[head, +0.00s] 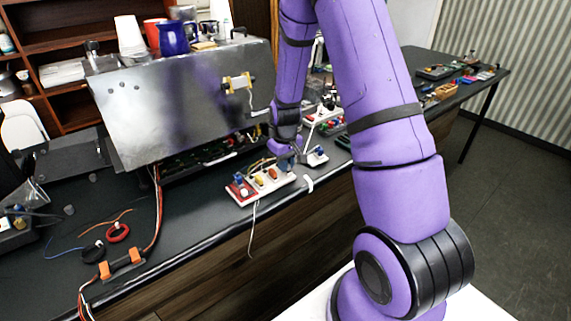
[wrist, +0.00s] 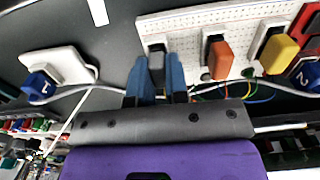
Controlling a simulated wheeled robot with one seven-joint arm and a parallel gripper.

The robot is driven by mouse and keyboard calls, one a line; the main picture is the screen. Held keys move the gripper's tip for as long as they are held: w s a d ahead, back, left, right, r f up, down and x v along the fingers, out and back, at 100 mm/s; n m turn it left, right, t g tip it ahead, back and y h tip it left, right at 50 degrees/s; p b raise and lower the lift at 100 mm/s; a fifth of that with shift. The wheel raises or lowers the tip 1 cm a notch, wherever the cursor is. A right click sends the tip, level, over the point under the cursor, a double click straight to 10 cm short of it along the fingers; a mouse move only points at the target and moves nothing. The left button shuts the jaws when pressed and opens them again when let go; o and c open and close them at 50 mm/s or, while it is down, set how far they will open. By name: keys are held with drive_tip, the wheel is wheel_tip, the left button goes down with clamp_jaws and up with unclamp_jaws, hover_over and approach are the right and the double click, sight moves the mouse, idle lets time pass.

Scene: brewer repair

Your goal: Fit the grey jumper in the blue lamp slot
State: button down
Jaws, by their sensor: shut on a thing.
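The grey jumper (wrist: 157,68) is between the two blue fingers of my gripper (wrist: 156,78), which is shut on it. It is at the end slot of a white strip board (wrist: 185,27), against or just over the pale slot plate; I cannot tell if it is seated. Orange (wrist: 221,60) and yellow (wrist: 279,54) jumpers stand in the neighbouring slots. In the head view my gripper (head: 287,160) is at the right end of the white board (head: 262,188), and the grey jumper is hidden. No blue mark on the slot is visible.
A white block (wrist: 62,62) with a blue part marked 1 (wrist: 40,87) lies beside the board. A blue part marked 2 (wrist: 304,76) is at the far end. Thin cables run close to my fingers. A metal brewer housing (head: 170,105) stands behind.

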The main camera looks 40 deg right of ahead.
drive_tip(key=c, duration=1)
unclamp_jaws()
drive_tip(key=shift+c, duration=0.2)
wheel_tip(320, 180, up, 11)
drive_tip(key=shift+f, duration=0.1)
